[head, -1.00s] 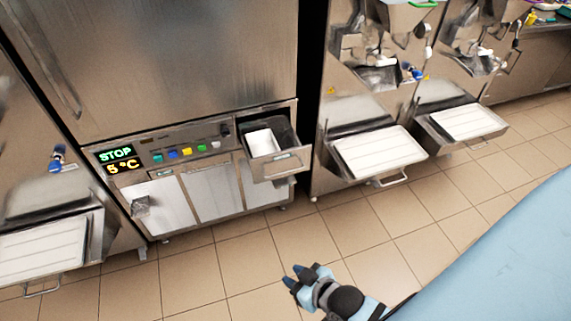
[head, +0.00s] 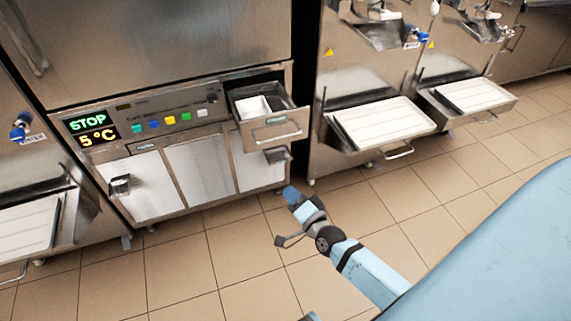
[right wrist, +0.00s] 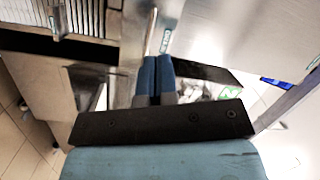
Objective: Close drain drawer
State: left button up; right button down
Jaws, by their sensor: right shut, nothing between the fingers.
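The drain drawer (head: 272,128) is a steel drawer pulled out of the right part of the control panel on the middle machine. It has a bar handle on its front and a white container (head: 254,107) inside. My right gripper (head: 291,193) is below and slightly right of the drawer front in the head view, apart from it, with blue fingertips pointing up toward it. In the right wrist view the two blue fingers (right wrist: 156,77) are together with nothing between them. Steel surfaces and a metal bar show beyond them. My left gripper is not in view.
Steel machines stand on both sides, with white trays (head: 385,124) sticking out at the right and another tray (head: 28,224) at the left. Panel buttons (head: 170,120) sit left of the drawer. The tiled floor (head: 180,270) in front is clear.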

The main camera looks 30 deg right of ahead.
jog(key=w+d+f+m+t+h+b, duration=0.1)
jog(key=w+d+f+m+h+b, duration=0.25)
jog(key=d+m, duration=0.3)
jog(key=m+h+b, duration=0.1)
jog(key=h, duration=0.1)
send_near(288, 123)
jog(key=w+a+f, duration=0.1)
jog(key=w+a, duration=0.1)
jog(key=w, duration=0.2)
jog(key=shift+a+y, duration=0.1)
jog(key=shift+y, duration=0.15)
